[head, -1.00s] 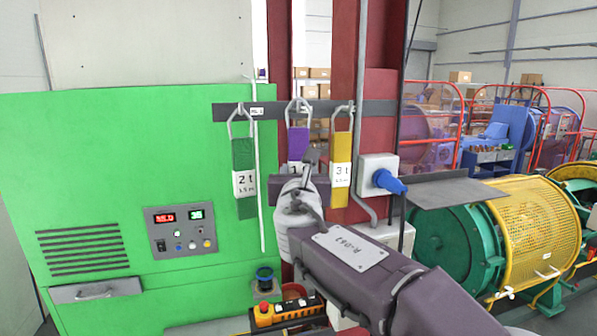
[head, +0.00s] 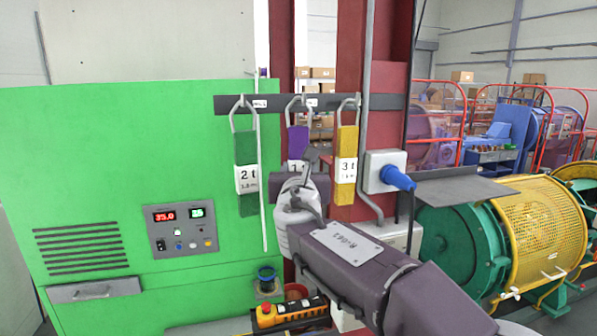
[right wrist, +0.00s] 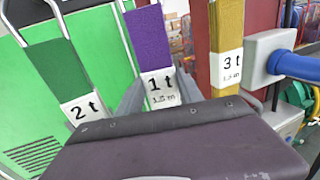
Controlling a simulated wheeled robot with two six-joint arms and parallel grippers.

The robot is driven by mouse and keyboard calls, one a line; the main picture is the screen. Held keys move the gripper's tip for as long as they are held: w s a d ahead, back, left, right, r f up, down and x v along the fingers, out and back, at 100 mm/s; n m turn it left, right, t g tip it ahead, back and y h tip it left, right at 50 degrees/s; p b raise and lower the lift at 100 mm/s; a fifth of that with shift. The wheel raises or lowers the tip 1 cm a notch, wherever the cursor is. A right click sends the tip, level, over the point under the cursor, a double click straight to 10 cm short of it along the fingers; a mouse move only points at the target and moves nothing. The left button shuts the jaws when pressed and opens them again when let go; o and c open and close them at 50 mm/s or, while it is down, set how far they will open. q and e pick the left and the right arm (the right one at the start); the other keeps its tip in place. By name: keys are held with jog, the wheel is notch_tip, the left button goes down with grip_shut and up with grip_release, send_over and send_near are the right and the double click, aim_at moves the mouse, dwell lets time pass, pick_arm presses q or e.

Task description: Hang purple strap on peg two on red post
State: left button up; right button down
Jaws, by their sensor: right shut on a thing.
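The purple strap (head: 297,138), with a white "1 t" label, hangs upright in front of the dark peg rail (head: 385,101) on the red post (head: 388,72). Its grey loop is at the rail's middle peg; I cannot tell whether it sits over the peg. My right gripper (head: 309,160) is shut on the purple strap near its label. In the right wrist view the strap (right wrist: 148,40) rises from between the grey fingers, which are partly hidden behind the label and my wrist. The left gripper is not in view.
A green "2 t" strap (head: 246,150) hangs to the left on the rail, and a yellow "3 t" strap (head: 346,145) hangs close on the right. A grey socket box with a blue plug (head: 398,178) juts out right of the yellow strap. A green cabinet (head: 100,130) stands left.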

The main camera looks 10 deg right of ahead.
jog(key=shift+w+d+f, duration=0.1)
jog(key=shift+w+f, duration=0.05)
jog(key=shift+w, duration=0.25)
jog(key=c, duration=0.9)
grip_release()
jog(key=shift+o, duration=1.1)
jog(key=shift+s, duration=0.2)
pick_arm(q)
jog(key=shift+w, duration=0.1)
pick_arm(e)
jog(key=shift+s, duration=0.1)
